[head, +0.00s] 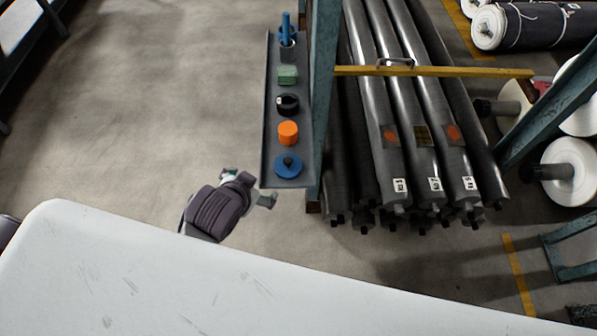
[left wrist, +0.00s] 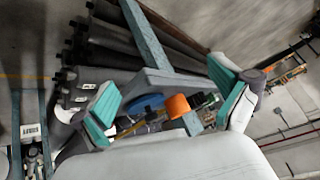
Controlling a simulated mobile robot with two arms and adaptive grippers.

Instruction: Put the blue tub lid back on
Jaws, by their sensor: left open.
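A blue round lid (head: 288,168) with a dark knob-like centre lies at the near end of a narrow grey shelf. It also shows as a blue disc in the left wrist view (left wrist: 146,104). An orange cylinder (head: 288,133) stands just behind it; I cannot tell whether this is the tub. No blue tub is clearly visible. My left gripper (head: 250,187) is open and empty, just left of the shelf's near corner, apart from the lid. In the left wrist view, the lid and orange cylinder appear between its teal fingers (left wrist: 168,97). My right gripper is not in view.
The grey shelf (head: 269,110) also holds a black round item (head: 287,104), a green block (head: 287,75) and a cup with blue items (head: 287,40). A teal post (head: 322,90) and long grey rolls (head: 390,130) stand right. Floor left is clear.

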